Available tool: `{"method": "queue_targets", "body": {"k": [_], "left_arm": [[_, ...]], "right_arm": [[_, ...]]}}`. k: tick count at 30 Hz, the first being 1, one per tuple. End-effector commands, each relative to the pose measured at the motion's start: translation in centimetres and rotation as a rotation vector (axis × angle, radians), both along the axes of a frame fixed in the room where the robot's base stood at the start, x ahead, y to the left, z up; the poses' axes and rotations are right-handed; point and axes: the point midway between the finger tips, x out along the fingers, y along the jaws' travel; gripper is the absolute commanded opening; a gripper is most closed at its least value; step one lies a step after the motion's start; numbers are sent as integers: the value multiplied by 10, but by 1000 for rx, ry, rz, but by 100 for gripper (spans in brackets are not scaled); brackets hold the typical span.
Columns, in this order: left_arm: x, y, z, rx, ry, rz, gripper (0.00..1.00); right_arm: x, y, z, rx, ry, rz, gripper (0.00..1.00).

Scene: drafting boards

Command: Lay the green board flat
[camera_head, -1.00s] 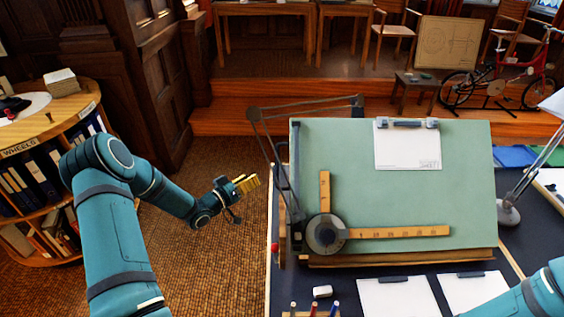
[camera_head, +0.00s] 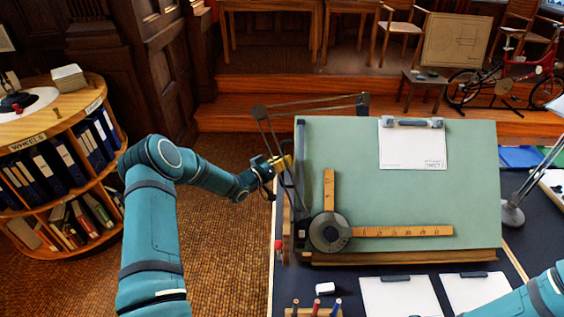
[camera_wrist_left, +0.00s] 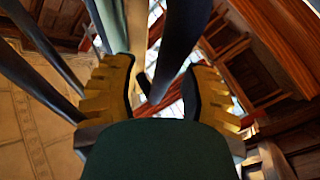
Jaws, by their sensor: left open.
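The green board (camera_head: 400,190) stands tilted up on the dark desk, its lower edge along a wooden ledge (camera_head: 400,257). A white sheet (camera_head: 412,150) is clipped near its top. A drafting head with wooden rulers (camera_head: 330,232) lies on its lower left. My left gripper (camera_head: 281,163) is open at the board's left side, by the linkage bars. In the left wrist view its yellow ridged fingers (camera_wrist_left: 160,88) stand apart, with dark bars and a pale green strip between and beyond them. Contact cannot be told. My right gripper is out of view; only part of that arm shows at lower right.
A red knob (camera_head: 278,245) is at the desk's left edge. A lamp (camera_head: 513,212) stands at the right. A round bookcase (camera_head: 60,170) is at the left, with open floor between.

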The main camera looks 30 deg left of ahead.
Motion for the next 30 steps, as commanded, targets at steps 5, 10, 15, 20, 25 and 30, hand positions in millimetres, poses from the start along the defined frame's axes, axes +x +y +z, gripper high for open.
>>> {"method": "queue_targets", "body": {"k": [5, 10, 15, 20, 25, 30], "left_arm": [[0, 0, 0, 0, 0, 0, 20], [0, 0, 0, 0, 0, 0, 0], [0, 0, 0, 0, 0, 0, 0], [1, 1, -1, -2, 4, -1, 0], [7, 3, -9, -12, 28, 0, 0], [18, 9, -23, -36, 79, 2, 0]], "right_arm": [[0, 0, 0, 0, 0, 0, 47], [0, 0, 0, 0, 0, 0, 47], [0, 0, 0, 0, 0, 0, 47], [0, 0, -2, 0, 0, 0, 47], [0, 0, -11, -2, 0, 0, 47], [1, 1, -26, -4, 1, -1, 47]]}}
